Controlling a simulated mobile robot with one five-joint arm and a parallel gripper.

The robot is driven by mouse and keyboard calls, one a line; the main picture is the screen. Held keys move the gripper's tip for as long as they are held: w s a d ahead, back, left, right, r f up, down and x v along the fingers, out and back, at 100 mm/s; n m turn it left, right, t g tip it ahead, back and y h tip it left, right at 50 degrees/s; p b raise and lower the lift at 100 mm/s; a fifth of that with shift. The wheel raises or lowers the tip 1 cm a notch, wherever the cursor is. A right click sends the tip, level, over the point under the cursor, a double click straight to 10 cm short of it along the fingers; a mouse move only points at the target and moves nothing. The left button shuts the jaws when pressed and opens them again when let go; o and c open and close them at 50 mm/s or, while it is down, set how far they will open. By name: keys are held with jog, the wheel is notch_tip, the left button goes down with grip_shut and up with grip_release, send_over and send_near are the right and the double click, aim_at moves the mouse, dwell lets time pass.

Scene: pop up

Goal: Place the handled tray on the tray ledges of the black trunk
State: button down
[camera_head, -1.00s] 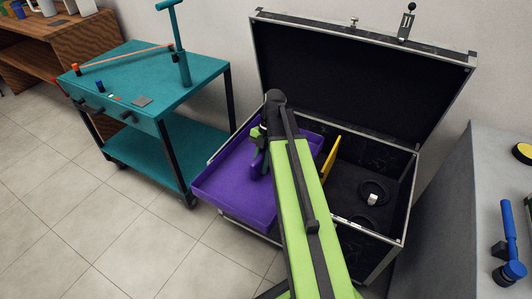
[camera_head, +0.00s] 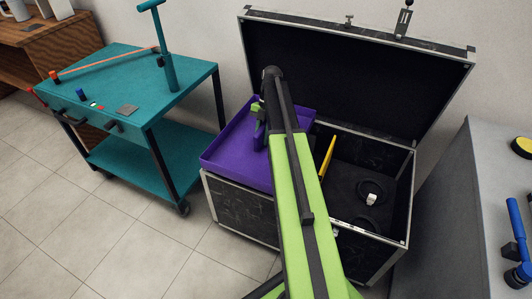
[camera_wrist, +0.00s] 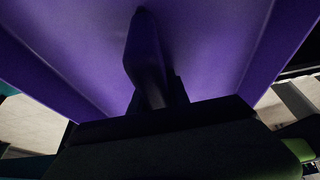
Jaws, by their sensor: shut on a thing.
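The purple handled tray (camera_head: 235,153) is over the left part of the open black trunk (camera_head: 240,208). My gripper (camera_head: 259,128) is shut on the tray's handle, which shows as a dark upright shape (camera_wrist: 148,60) in the wrist view. The tray looks roughly level, near the trunk's left rim. I cannot tell whether it touches the rim or the ledges. The tray ledges are not clearly visible; the tray and my arm hide the left inside of the trunk.
The trunk's lid (camera_head: 350,80) stands open behind. Inside on the right are a yellow panel (camera_head: 326,158) and dark round items with a white piece (camera_head: 371,199). A teal cart (camera_head: 150,95) stands left and a grey table (camera_head: 480,210) right.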

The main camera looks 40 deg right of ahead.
jog(key=w+d, duration=0.2)
jog(key=d, duration=0.1)
jog(key=shift+d, duration=0.2)
notch_tip(320, 180, down, 12)
jog(key=b, duration=1.2)
jog(key=shift+f, duration=0.15)
jog(key=c, duration=1.7)
grip_release()
jog(key=shift+s+f, duration=0.1)
jog(key=o, duration=0.5)
jog(key=shift+c, duration=0.2)
jog(key=shift+r, duration=0.2)
